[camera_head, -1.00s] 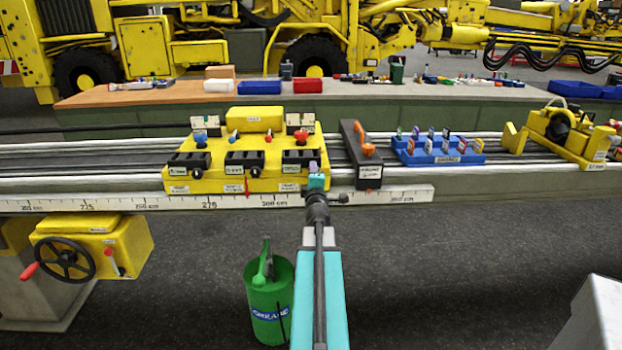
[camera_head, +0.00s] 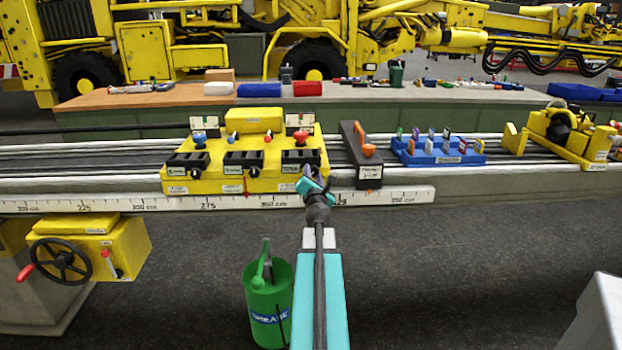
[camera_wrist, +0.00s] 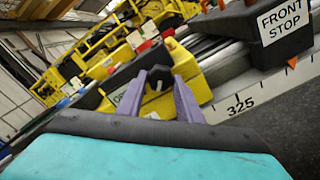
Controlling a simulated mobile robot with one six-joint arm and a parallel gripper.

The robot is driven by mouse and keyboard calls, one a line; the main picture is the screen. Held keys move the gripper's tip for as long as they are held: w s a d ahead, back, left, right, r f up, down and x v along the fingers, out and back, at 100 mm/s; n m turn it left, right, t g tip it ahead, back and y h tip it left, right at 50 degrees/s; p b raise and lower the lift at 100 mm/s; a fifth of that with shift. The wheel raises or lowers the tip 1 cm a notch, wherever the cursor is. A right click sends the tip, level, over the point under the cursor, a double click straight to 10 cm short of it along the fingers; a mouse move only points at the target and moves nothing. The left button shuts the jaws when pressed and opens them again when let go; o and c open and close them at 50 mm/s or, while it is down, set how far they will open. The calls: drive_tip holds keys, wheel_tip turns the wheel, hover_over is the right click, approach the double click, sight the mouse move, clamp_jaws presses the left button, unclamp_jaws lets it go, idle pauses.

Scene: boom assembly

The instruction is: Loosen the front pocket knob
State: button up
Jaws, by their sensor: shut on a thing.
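The yellow pocket fixture (camera_head: 217,181) stands on the rail in the head view, with black pockets and small labels along its front. My gripper (camera_head: 308,176) is at its right front corner, below the right-hand black pocket (camera_head: 300,160). In the wrist view, the two purple fingers of my gripper (camera_wrist: 158,90) stand on either side of a black knob (camera_wrist: 158,77) on the fixture's yellow face. The gripper is shut on this knob and is rolled to a tilt. The knob is hidden behind the gripper in the head view.
A black block with an orange lever (camera_head: 368,150) stands just right of the fixture; the wrist view shows its FRONT STOP label (camera_wrist: 282,20). A white ruler (camera_head: 400,194) runs along the rail's front edge. A green grease bucket (camera_head: 268,300) stands on the floor below.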

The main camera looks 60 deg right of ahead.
drive_tip(key=n, duration=0.5)
drive_tip(key=shift+s+d+n+b, duration=0.2)
drive_tip(key=shift+n+b, duration=0.2)
drive_tip(key=o, duration=1)
drive_tip(key=shift+a, duration=0.2)
